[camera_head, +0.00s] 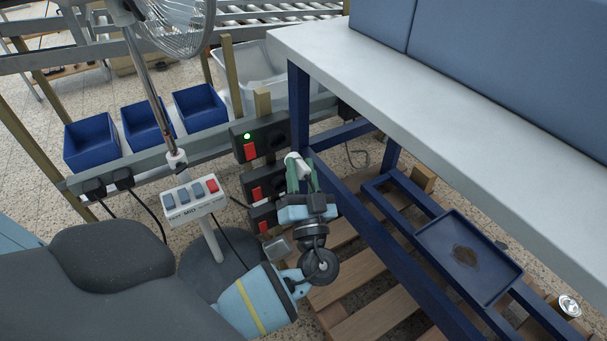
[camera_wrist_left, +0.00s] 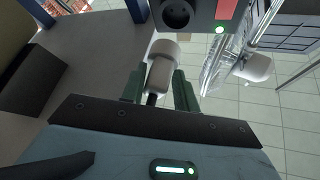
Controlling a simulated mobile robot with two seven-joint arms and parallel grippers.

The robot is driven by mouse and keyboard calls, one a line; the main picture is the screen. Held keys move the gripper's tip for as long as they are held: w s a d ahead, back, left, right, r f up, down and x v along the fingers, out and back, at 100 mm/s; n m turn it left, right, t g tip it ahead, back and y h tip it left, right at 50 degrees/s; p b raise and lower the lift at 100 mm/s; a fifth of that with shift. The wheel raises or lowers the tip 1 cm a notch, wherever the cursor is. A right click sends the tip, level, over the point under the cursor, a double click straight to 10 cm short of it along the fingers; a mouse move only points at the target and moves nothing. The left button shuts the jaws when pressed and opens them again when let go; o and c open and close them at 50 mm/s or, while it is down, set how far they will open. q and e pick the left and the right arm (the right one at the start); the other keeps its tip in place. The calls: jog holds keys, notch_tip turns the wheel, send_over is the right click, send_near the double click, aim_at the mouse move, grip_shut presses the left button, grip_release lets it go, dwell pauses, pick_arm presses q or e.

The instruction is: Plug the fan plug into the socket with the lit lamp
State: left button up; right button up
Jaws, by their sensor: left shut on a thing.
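My left gripper (camera_head: 302,178) is shut on the white fan plug (camera_head: 296,163), its green fingers on either side. The plug (camera_wrist_left: 161,68) points up the picture in the left wrist view, a short black cable end behind it. Three black sockets with red switches are stacked on a post. The top socket (camera_head: 272,138) has a lit green lamp (camera_head: 247,136); the middle socket (camera_head: 275,181) and bottom socket (camera_head: 263,215) show none lit. The lit socket (camera_wrist_left: 178,12) and its lamp (camera_wrist_left: 219,30) are just beyond the plug, apart from it. My right gripper is not in view.
The fan (camera_head: 176,22) stands on a pole with a control box (camera_head: 194,200). The blue-framed bench (camera_head: 440,110) is close right of my gripper. Blue bins (camera_head: 90,143) stand behind the rail; a wooden pallet (camera_head: 372,302) lies below.

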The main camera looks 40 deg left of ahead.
pick_arm(q)
jog(key=shift+w+a, duration=0.35)
jog(key=shift+a, duration=0.4)
jog(key=shift+w+a+b, duration=0.25)
jog(key=shift+a+b, duration=0.15)
jog(key=shift+a, duration=0.2)
jog(key=shift+w+a+b, duration=0.25)
jog(key=shift+a+b, duration=0.15)
jog(key=shift+a, duration=0.2)
jog(key=shift+w+a+r, duration=0.1)
jog(key=shift+w+a, duration=0.05)
jog(key=shift+a, duration=0.25)
jog(key=shift+b, duration=0.5)
jog(key=shift+b, duration=0.55)
jog(key=shift+b, duration=0.45)
